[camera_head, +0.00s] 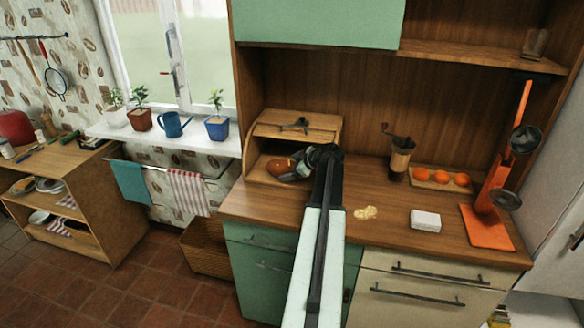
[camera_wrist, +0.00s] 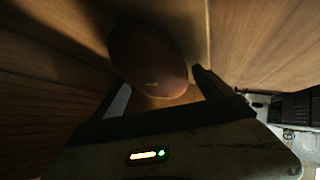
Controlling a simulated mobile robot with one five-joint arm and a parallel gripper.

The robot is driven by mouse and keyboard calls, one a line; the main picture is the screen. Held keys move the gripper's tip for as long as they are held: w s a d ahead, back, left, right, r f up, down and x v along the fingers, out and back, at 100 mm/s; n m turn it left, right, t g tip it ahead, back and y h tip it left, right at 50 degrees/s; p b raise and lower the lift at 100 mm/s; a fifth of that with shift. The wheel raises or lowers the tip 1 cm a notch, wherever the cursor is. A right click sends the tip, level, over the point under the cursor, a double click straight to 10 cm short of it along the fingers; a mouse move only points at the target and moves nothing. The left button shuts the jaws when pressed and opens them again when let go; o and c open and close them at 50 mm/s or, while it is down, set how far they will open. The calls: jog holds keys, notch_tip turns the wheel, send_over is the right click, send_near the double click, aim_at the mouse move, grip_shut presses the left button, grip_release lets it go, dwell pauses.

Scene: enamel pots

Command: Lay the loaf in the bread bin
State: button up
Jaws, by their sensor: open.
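The wooden bread bin (camera_head: 327,124) stands on the left of the counter with its roll front up. The brown loaf (camera_head: 279,167) is inside its opening, and looks to lie on the bin floor. My gripper (camera_head: 297,172) reaches in from the right, at the loaf's right end. In the wrist view my gripper (camera_wrist: 163,90) is open, and the rounded end of the loaf (camera_wrist: 150,55) shows between and beyond the fingertips. Wooden bin surfaces surround it. The loaf's far side is hidden, and I cannot tell whether a finger touches it.
A coffee grinder (camera_head: 400,160), a tray with oranges (camera_head: 462,179), a yellowish patch (camera_head: 365,213), a white block (camera_head: 425,221) and an orange stand (camera_head: 487,228) are on the counter to the right. Bare counter lies in front of the bin.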

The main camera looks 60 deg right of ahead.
jog(key=p+v, duration=0.6)
jog(key=v, duration=0.6)
jog(key=shift+p, duration=0.35)
jog(key=w+a+f+g+y, duration=0.2)
jog(key=w+a, duration=0.5)
jog(key=a, duration=0.4)
jog(key=w+a+f+g+y, duration=0.1)
jog(key=w+a+f, duration=0.1)
jog(key=w+a, duration=0.6)
jog(key=w+a+f+g+y, duration=0.2)
jog(key=w+a, duration=0.3)
jog(key=a, duration=0.8)
jog(key=s+a+f+m+g+h, duration=0.1)
jog(key=a+g, duration=0.1)
jog(key=a, duration=1.5)
jog(key=s+a+f+m+g+h, duration=0.1)
jog(key=s+a+f+g, duration=0.1)
jog(key=a, duration=1.6)
jog(key=shift+f+m+g+h, duration=0.3)
jog(key=shift+f+m+g, duration=0.1)
jog(key=shift+g, duration=0.4)
